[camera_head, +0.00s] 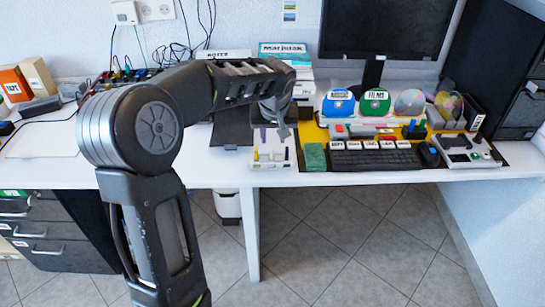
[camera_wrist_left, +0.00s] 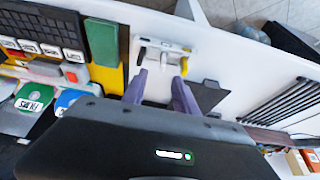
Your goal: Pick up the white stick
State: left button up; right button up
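A small white holder (camera_head: 272,164) stands near the front edge of the desk; it also shows in the left wrist view (camera_wrist_left: 176,44). In the left wrist view a black stick (camera_wrist_left: 142,56), a white stick (camera_wrist_left: 164,60) and a yellow-tipped stick (camera_wrist_left: 184,66) stand in a row on it. The white stick is in the middle and is hard to make out against the white holder. My left gripper (camera_wrist_left: 160,78) is open, its two purple fingers pointing toward the holder with the white stick between their lines. In the head view the left gripper (camera_head: 271,131) is above the holder. My right gripper is not in view.
A green block (camera_head: 315,157) stands just right of the holder. Beyond it are a black keyboard (camera_head: 375,160), upright discs (camera_head: 376,102) and a mouse (camera_head: 429,155). A dark laptop-like object (camera_head: 232,128) lies behind and left. The white desk (camera_head: 220,172) is bare left of the holder.

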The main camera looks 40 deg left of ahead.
aim_at(271, 148)
pick_arm(q)
jog(key=x, duration=0.2)
jog(key=shift+f, duration=0.35)
jog(key=shift+w, duration=0.1)
jog(key=x, duration=0.5)
jog(key=shift+a+f, duration=0.1)
jog(key=shift+a, duration=0.1)
dwell(0.6)
grip_shut()
dwell(0.4)
